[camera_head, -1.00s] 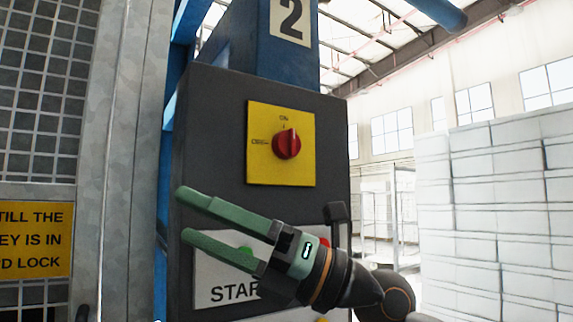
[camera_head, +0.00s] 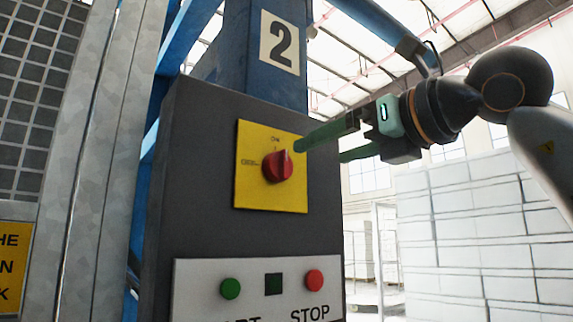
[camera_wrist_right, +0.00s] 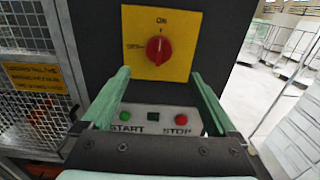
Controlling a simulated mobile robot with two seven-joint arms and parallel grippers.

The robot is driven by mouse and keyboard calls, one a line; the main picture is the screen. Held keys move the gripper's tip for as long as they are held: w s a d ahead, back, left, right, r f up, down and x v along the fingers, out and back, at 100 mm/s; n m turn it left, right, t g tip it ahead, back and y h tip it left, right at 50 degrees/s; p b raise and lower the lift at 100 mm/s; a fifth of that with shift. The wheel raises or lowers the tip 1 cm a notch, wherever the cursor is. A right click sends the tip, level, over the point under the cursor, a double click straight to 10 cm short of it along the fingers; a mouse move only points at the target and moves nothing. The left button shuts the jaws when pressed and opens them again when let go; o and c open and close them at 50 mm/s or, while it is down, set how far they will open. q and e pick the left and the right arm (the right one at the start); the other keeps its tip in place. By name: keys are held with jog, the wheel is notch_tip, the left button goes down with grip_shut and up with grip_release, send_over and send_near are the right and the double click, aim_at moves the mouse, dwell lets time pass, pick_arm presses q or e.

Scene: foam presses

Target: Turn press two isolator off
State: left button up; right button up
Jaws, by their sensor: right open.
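The isolator is a red rotary knob (camera_head: 278,167) on a yellow plate (camera_head: 250,190), mounted on a dark grey control box under the number 2. Its pointer mark is up, towards ON. My right gripper (camera_head: 320,147) is open and empty, to the right of the knob and slightly above it in the head view. In the right wrist view the red knob (camera_wrist_right: 159,50) lies ahead of the two green fingers, centred between them and apart from them. The left gripper is not in view.
A white panel with a green START button (camera_head: 230,289) and a red STOP button (camera_head: 314,280) sits below the isolator. A mesh guard (camera_head: 45,80) stands at the left. White stacked blocks (camera_head: 470,220) stand at the right.

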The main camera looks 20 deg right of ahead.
aim_at(287, 166)
jog(key=p+x, duration=0.2)
jog(key=x, duration=0.7)
jog(key=shift+w+a, duration=0.1)
jog(key=shift+w, duration=0.1)
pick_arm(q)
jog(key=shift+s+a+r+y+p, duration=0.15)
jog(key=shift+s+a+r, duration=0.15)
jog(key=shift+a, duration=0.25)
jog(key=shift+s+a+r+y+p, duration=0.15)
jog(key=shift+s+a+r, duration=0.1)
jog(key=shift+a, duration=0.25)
pick_arm(e)
jog(key=shift+w+a, duration=0.15)
jog(key=shift+w, duration=0.35)
jog(key=c, duration=1.4)
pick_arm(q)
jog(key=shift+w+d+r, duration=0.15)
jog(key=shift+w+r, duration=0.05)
pick_arm(e)
jog(key=shift+o, duration=0.2)
